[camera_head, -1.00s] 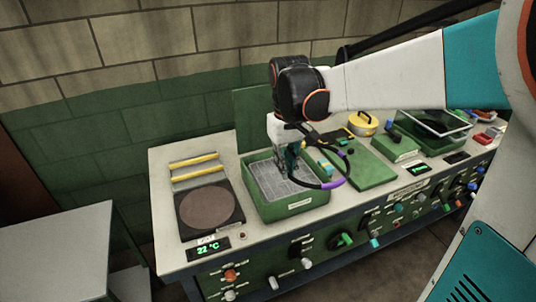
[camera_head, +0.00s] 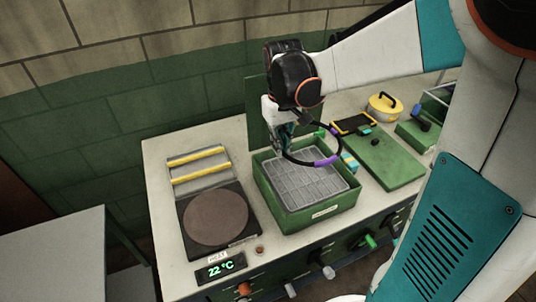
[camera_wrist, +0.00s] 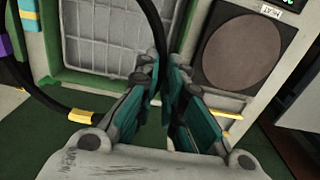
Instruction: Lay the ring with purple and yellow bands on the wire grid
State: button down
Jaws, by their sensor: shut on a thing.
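A dark ring with purple and yellow bands (camera_head: 326,161) is held above the green box. In the wrist view its black curve (camera_wrist: 146,10) runs between the fingers, and a yellow band (camera_wrist: 82,116) shows at the left. My gripper (camera_head: 283,146) is shut on the ring at its left side; in the wrist view the teal fingers (camera_wrist: 167,95) close around it. The wire grid (camera_head: 312,181) lies inside the green box (camera_head: 328,213), below and to the right of my gripper. The grid also shows at the top of the wrist view (camera_wrist: 100,35).
A round hot plate (camera_head: 216,217) with a 22 °C display (camera_head: 221,268) stands left of the box, yellow-striped bars (camera_head: 198,170) behind it. A green board (camera_head: 388,165) and a yellow-lidded pot (camera_head: 384,106) are to the right. A green panel (camera_head: 255,112) rises behind the box.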

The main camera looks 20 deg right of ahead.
aim_at(279, 183)
notch_tip(279, 183, down, 14)
jog(key=b, duration=0.3)
jog(key=shift+r, duration=0.15)
jog(key=shift+b, duration=0.3)
jog(key=c, duration=1.7)
grip_release()
